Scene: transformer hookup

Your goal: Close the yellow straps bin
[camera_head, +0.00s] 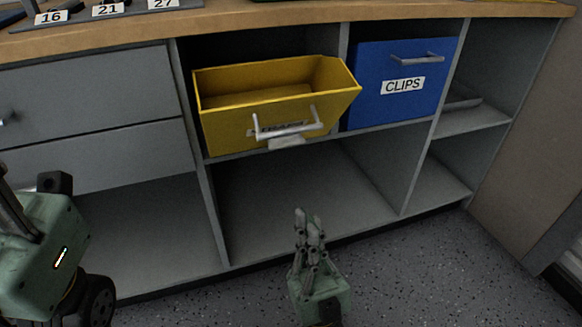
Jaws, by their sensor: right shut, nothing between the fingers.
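The yellow straps bin (224,122) is pulled out and tilted forward from its upper compartment, so its open top and bare inside show. Its label is partly hidden behind its light grey handle (288,130). My right gripper (305,214) is below the bin and apart from it, in front of the lower shelf, fingers pointing up, shut and empty. My left arm shows at the left edge as a green link; its fingers are not clearly visible.
The blue CLIPS bin (388,108) sits in the compartment to the right. Grey drawers (90,105) are on the left. The wooden worktop (300,15) runs above with number tags at its left end. The lower compartments look empty, and the speckled floor (420,270) is clear.

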